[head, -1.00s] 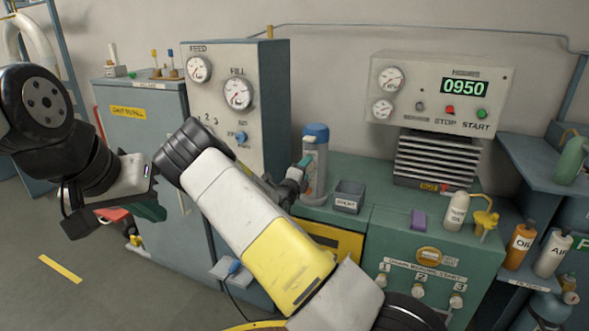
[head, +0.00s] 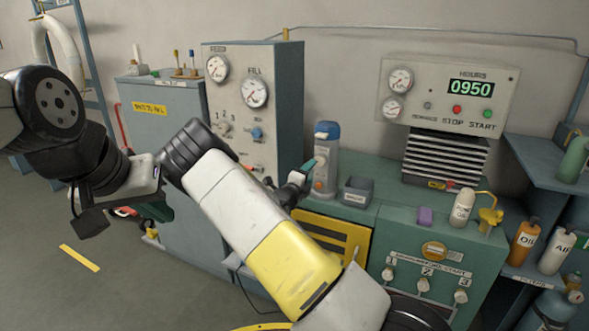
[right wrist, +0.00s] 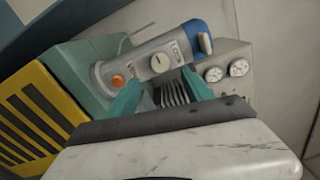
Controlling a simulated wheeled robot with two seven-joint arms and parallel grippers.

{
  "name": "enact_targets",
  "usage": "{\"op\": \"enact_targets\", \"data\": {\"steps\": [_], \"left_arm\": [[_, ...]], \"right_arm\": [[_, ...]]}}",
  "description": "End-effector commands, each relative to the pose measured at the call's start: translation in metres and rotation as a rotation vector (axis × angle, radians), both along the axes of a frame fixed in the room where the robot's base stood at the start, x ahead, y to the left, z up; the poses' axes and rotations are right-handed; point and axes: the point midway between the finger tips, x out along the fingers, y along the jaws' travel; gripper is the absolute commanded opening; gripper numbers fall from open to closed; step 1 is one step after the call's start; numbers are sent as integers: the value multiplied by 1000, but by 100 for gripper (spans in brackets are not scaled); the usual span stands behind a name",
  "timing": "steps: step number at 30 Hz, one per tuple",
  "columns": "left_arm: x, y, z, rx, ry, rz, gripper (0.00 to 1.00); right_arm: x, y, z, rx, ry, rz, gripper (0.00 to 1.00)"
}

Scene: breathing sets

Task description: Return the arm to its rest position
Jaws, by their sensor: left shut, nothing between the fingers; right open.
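My right arm reaches across the head view to its gripper (head: 303,178), beside a grey canister with a blue top (head: 326,155) standing on the green bench. In the right wrist view the two teal fingers (right wrist: 160,92) are apart, with the canister (right wrist: 150,62) just beyond their tips. I cannot tell whether they touch it. My left gripper (head: 155,208) hangs at the left above the floor, in front of the blue-grey cabinet. It is shut and empty, and its fingers are partly hidden by the wrist.
A gauge panel (head: 285,100) stands left of the canister. A small grey bin (head: 357,190) sits just right of it. The bench (head: 400,213) also carries a purple block (head: 425,216) and a white bottle (head: 462,207). Open floor (head: 50,225) lies at the left.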

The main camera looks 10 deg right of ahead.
Motion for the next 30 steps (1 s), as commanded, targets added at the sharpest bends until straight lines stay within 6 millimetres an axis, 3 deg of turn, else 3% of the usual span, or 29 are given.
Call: {"op": "enact_targets", "data": {"steps": [5,10,15,22,30], "left_arm": [[0,0,0,0,0,0,0],[0,0,0,0,0,0,0],[0,0,0,0,0,0,0],[0,0,0,0,0,0,0],[0,0,0,0,0,0,0]], "right_arm": [[-22,-34,15,195,-99,-134,59],[-82,-87,32,615,-336,-433,59],[-150,-113,40,1025,-610,-755,59],[-234,-102,56,1508,-991,-1189,59],[-315,-49,98,1963,-1416,-1702,59]]}}
